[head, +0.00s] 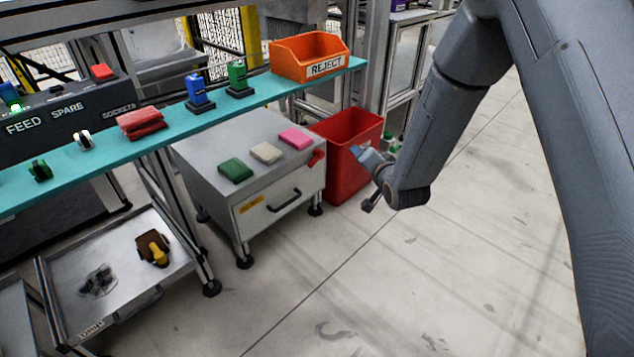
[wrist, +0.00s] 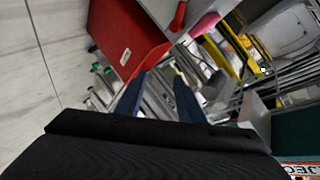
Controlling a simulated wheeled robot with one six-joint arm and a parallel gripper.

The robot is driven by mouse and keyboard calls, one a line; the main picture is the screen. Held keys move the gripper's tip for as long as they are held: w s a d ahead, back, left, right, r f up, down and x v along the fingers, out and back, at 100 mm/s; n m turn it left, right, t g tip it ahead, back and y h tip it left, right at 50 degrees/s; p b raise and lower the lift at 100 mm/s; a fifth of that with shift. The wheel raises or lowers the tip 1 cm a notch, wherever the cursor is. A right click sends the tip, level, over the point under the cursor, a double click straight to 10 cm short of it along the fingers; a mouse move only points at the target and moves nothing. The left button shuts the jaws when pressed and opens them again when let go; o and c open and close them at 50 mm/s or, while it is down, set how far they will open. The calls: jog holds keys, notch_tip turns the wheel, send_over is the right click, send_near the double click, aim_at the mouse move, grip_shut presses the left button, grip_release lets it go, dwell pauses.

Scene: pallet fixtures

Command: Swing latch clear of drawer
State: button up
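The grey drawer cabinet (head: 207,148) stands under the teal shelf, with its drawer (head: 285,200) apparently shut and a dark bar handle on the front. A red latch (head: 317,158) sits at the cabinet's right front corner, by the drawer's upper edge. It also shows at the top of the wrist view (wrist: 178,17). My gripper (head: 362,154) is in the air right of the latch, in front of the red bin, and apart from the latch. In the wrist view its two blue fingers (wrist: 161,76) stand apart with nothing held between them.
The red bin (head: 340,165) stands close to the cabinet's right side. Green (head: 235,170), cream (head: 266,153) and pink (head: 296,138) blocks lie on the cabinet top. The orange reject tray (head: 309,58) sits on the teal shelf (head: 225,105) above. The floor in front is clear.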

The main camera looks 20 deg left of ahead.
aim_at(313, 165)
jog(key=s+a+f+t+y+b, duration=0.1)
jog(key=a+f+y+b, duration=0.4)
jog(key=a+f+b, duration=0.55)
jog(key=f+b+x, duration=0.1)
jog(key=b+x, duration=0.1)
jog(key=x, duration=0.5)
jog(key=shift+a+m, duration=0.4)
grip_shut()
